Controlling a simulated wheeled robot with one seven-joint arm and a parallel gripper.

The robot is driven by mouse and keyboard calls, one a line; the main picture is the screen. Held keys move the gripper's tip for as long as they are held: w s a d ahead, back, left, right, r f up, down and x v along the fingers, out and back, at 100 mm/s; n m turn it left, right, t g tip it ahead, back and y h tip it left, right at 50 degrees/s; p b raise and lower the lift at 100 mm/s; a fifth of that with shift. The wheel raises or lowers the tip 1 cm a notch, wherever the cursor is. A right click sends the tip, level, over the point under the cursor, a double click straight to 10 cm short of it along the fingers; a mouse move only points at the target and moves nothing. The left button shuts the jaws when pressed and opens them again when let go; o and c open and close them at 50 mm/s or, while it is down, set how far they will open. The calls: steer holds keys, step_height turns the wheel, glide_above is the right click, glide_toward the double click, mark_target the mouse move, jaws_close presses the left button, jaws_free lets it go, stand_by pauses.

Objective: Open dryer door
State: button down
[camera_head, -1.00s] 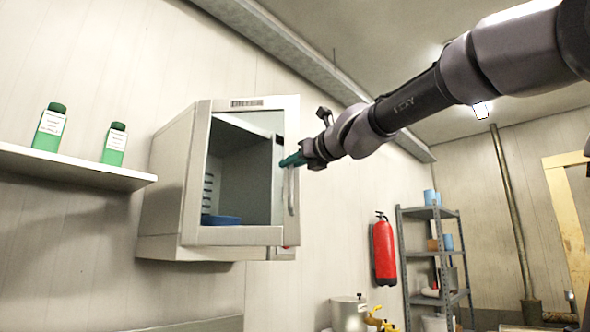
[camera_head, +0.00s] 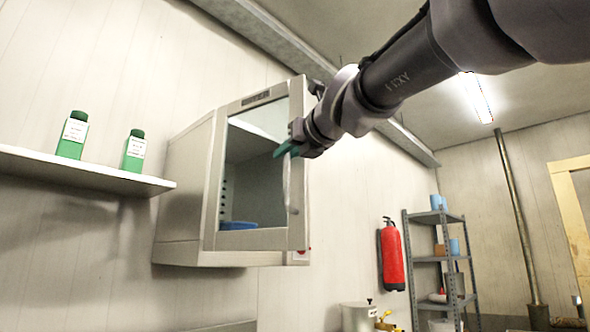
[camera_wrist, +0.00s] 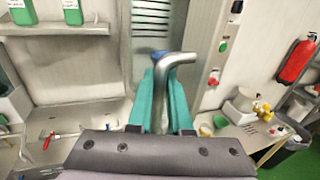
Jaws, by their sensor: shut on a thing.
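The dryer (camera_head: 183,195) is a pale metal cabinet on the wall, left of centre in the head view. Its glazed door (camera_head: 256,240) stands a little ajar, its right side out from the body. The upright bar handle (camera_head: 290,195) is on the door's right edge. My gripper (camera_head: 287,150) has teal fingers and is at the upper part of this handle. In the wrist view, the bent metal handle (camera_wrist: 178,61) runs down between the teal fingers (camera_wrist: 160,88), which are shut on it. The fingers hide part of the handle in the head view.
A wall shelf (camera_head: 100,175) with green bottles (camera_head: 73,135) is left of the dryer. A red fire extinguisher (camera_head: 391,255) and a metal rack (camera_head: 412,275) stand to the right. A pot (camera_head: 357,317) is below. The air right of the door looks clear.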

steer(key=shift+s+a, duration=0.45)
steer(key=c, duration=0.8)
jaws_free()
steer(key=shift+c, duration=0.2)
steer(key=shift+s, duration=0.1)
steer(key=v, duration=1)
steer(key=shift+s+d, duration=0.2)
steer(key=shift+s, duration=0.05)
steer(key=shift+r, duration=0.1)
